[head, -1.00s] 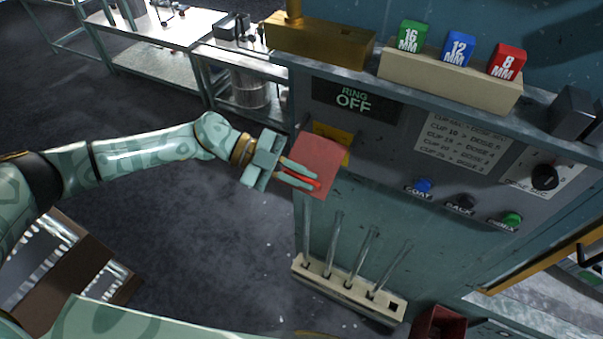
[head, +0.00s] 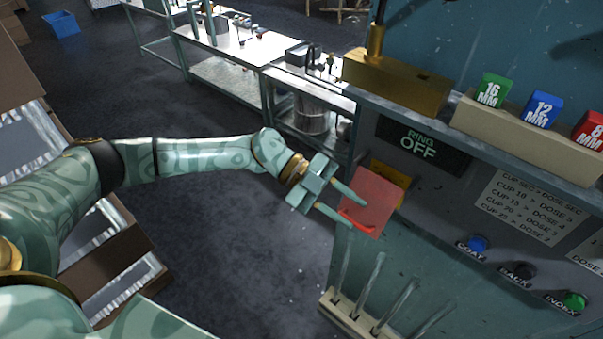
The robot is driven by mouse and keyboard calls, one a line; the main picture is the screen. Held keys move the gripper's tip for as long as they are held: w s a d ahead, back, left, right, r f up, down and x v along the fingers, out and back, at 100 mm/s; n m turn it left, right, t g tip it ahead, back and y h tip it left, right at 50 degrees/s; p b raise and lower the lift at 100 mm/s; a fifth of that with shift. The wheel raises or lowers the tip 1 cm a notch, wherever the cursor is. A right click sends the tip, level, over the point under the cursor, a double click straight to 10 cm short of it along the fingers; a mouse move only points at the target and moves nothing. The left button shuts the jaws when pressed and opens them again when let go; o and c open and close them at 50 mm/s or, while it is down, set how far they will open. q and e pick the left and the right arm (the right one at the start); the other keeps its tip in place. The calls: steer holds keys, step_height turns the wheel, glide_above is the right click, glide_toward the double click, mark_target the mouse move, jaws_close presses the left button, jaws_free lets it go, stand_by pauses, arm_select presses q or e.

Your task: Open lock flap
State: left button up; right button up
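The lock flap (head: 376,196) is a red plate on the front of the grey machine, in front of a yellow plate (head: 392,178). It has a brighter red lower left edge. My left gripper (head: 357,213) is at the flap's left side. No other object shows between the fingers. My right gripper is out of view.
Above the flap is a sign (head: 422,144) reading "RING OFF". Several glass tubes stand in a pale rack (head: 345,318) below. Blue (head: 478,243), black and green buttons sit to the right. The floor left of the machine is open.

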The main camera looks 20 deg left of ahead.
arm_select(q)
steer(key=b+v, duration=0.4)
steer(key=v, duration=1.1)
steer(key=shift+b, duration=0.4)
steer(key=shift+f, duration=0.1)
